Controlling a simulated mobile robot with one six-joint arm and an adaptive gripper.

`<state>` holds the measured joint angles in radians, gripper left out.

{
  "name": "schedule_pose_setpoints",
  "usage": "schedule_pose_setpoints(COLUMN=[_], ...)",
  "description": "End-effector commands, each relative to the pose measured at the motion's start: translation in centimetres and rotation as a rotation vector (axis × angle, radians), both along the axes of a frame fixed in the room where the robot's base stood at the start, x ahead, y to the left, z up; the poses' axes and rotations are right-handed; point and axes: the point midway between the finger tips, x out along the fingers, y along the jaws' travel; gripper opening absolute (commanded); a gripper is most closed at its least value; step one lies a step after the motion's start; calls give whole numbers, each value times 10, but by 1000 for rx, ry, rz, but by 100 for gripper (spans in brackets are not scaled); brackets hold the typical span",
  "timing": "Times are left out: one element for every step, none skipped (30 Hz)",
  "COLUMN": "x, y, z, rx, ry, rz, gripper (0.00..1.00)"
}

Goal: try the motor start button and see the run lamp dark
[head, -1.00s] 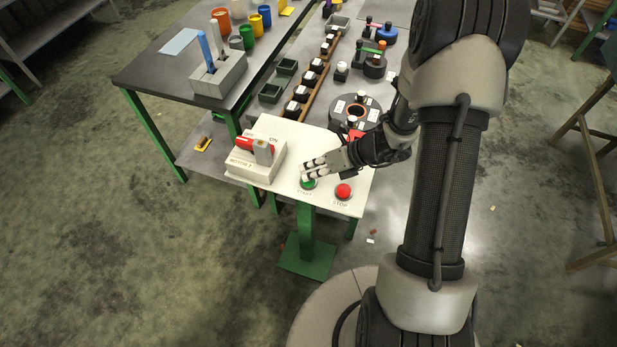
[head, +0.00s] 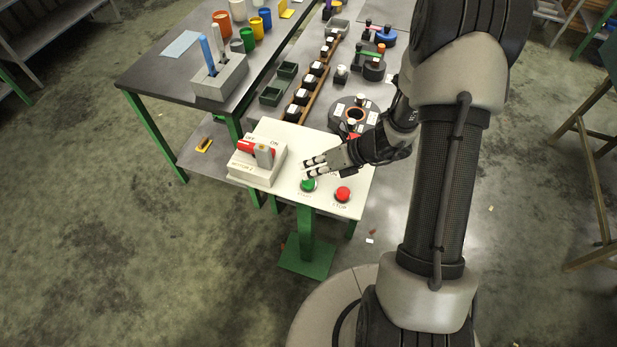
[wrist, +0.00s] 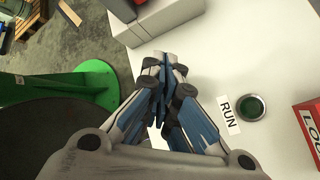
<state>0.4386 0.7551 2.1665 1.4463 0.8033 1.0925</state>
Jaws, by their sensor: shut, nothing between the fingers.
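The green start button (head: 308,184) sits on the white panel (head: 300,134) in the head view, left of the red stop button (head: 343,194). My gripper (head: 307,167) is shut and empty, its fingertips just behind the start button in the picture and apart from it. In the wrist view my shut fingers (wrist: 165,85) point over the white panel, and the start button cannot be made out. The run lamp (wrist: 251,107), beside the RUN label (wrist: 229,113), is dark green with no glow. In the head view my arm hides the lamp.
A switch box (head: 256,175) with a red part and grey handle stands on the panel's left, near an ON mark. A red lettered block (wrist: 310,125) lies right of the lamp. Behind are a bench with a grey holder (head: 220,80), green trays and a round black part (head: 345,108).

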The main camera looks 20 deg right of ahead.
Motion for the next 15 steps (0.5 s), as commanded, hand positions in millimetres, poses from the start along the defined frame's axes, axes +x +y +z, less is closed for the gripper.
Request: schedule_pose_setpoints(x=[0, 0, 0, 0, 0, 0, 0, 0, 0, 0, 0, 0, 0, 0, 0], y=[0, 0, 0, 0, 0, 0, 0, 0, 0, 0, 0, 0, 0, 0, 0], z=[0, 0, -1, -1, -1, -1, 0, 0, 1, 3, 5, 8, 11, 14, 18], rx=[0, 0, 0, 0, 0, 0, 0, 0, 0, 0, 0, 0, 0, 0, 0], ry=[0, 0, 0, 0, 0, 0, 0, 0, 0, -1, -1, -1, -1, -1, -1], rz=[0, 0, 0, 0, 0, 0, 0, 0, 0, -1, -1, -1, -1, -1, -1], gripper=[0, 0, 0, 0, 0, 0, 0, 0, 0, 0, 0, 0, 0, 0, 0])
